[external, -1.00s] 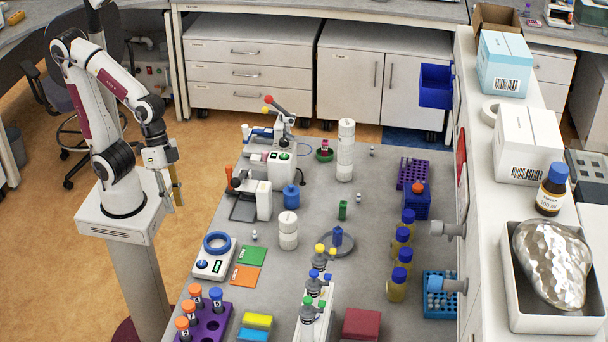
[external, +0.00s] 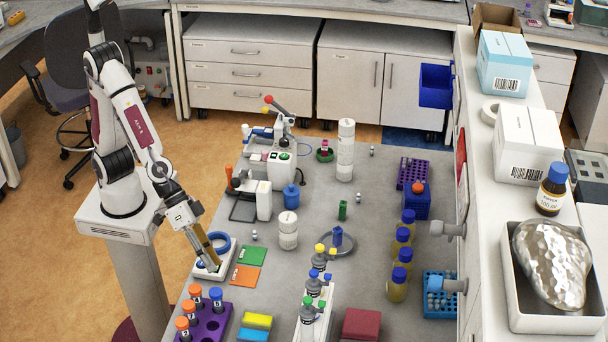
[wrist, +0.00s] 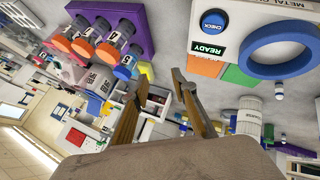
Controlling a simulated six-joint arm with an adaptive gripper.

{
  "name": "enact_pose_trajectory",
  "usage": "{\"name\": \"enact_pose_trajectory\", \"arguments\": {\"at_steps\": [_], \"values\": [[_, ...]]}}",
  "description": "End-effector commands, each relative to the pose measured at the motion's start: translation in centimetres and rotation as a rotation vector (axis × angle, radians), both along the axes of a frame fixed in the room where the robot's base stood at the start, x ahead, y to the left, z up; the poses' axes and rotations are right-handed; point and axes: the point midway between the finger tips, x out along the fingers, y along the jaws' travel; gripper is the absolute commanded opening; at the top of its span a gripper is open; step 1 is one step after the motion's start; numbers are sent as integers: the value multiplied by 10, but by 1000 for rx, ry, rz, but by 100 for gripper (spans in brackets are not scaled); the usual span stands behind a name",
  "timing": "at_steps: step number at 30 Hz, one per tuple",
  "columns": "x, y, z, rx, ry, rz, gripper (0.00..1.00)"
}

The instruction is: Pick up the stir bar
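I cannot pick out the stir bar for certain in any view. Small pale objects lie on the bench: one (external: 254,235) right of the white device with the blue ring, and others at mid-bench (external: 358,197) and farther back (external: 372,150); they are too small to identify. My gripper (external: 211,264) points down in front of the white device (external: 200,272) in the external view, hiding part of it. In the wrist view my gripper's (wrist: 161,78) two fingers stand apart with nothing seen between them.
A purple rack (external: 212,328) with orange- and blue-capped tubes stands at the front left. Green (external: 250,256) and orange (external: 245,276) pads lie right of the device. White cylinders (external: 288,238), bottles (external: 398,284) and a grey ring (external: 324,244) stand farther right.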

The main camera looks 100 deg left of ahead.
Motion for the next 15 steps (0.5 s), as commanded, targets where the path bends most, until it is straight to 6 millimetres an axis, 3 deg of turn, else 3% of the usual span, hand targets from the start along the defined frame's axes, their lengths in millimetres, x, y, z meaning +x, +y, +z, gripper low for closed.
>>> {"name": "enact_pose_trajectory", "arguments": {"at_steps": [8,15], "values": [[30,27,-26,103,-40,212,27],[41,76,-36,234,-56,408,27]]}}
